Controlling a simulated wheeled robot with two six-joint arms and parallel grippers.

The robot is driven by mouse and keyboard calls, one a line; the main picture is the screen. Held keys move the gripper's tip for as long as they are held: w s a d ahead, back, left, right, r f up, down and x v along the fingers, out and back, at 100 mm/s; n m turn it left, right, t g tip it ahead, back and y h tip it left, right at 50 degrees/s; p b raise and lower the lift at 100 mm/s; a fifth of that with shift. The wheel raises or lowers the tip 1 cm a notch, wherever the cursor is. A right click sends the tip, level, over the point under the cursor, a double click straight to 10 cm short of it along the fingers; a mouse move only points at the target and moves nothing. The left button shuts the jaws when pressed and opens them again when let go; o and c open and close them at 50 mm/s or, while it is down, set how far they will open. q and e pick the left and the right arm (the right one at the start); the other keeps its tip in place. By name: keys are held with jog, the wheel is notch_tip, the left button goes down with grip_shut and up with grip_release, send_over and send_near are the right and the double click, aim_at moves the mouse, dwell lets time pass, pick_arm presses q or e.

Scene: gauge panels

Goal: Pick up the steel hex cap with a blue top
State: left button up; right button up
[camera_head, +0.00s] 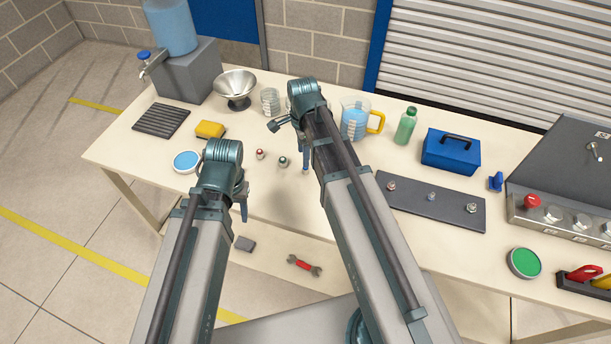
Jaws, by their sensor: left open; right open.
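A dark plate (410,207) on the right half of the table carries three small steel hex caps in a row. The middle cap (431,196) looks bluish on top; the left cap (391,185) and right cap (471,208) look plain steel, though they are small. Two loose caps stand left of my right arm: one with a reddish top (260,154) and one with a greenish top (283,162). My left gripper (243,208) is open and points down near the table's front edge. My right gripper (305,162) is open, left of the plate, and partly hidden by its arm.
A blue toolbox (451,151), green bottle (406,126) and measuring jug (355,120) stand behind the plate. A control panel (560,216) is at right. A metal funnel (235,85), yellow sponge (210,129) and blue-topped round dish (186,161) are at left. A red wrench (304,265) lies lower down.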

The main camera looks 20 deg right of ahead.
aim_at(306, 170)
jog(key=shift+f, duration=0.3)
jog(key=f+b, duration=0.5)
jog(key=shift+s+f, duration=0.1)
jog(key=shift+s, duration=0.2)
jog(key=shift+c, duration=0.3)
grip_shut()
